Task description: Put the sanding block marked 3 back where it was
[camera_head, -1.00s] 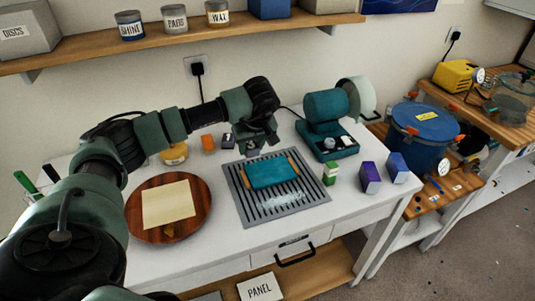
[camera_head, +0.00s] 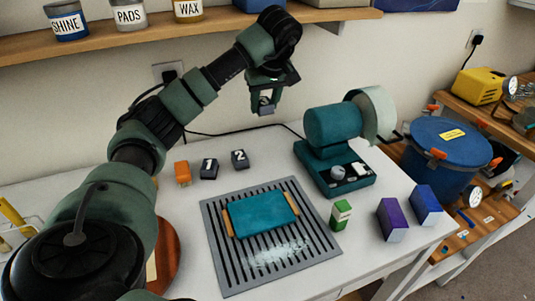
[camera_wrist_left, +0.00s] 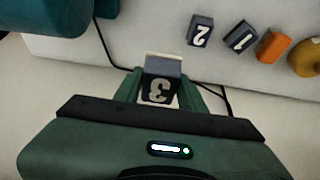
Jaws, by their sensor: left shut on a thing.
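My left gripper (camera_head: 266,101) is shut on the sanding block marked 3 (camera_head: 265,108) and holds it above the back of the white table. In the left wrist view the block (camera_wrist_left: 160,88) sits between the fingers, its 3 facing the camera. The sanding blocks marked 1 (camera_head: 209,168) and 2 (camera_head: 240,159) stand side by side near the table's back, apart from the gripper. They also show in the wrist view, as block 1 (camera_wrist_left: 240,37) and block 2 (camera_wrist_left: 200,32). My right gripper is not in view.
An orange block (camera_head: 182,174) stands left of block 1. A teal machine (camera_head: 334,150) stands to the right. A grey slotted mat (camera_head: 222,270) with a teal slab (camera_head: 262,214) lies in front. A black cord (camera_head: 235,131) runs behind. Table between block 2 and the machine is bare.

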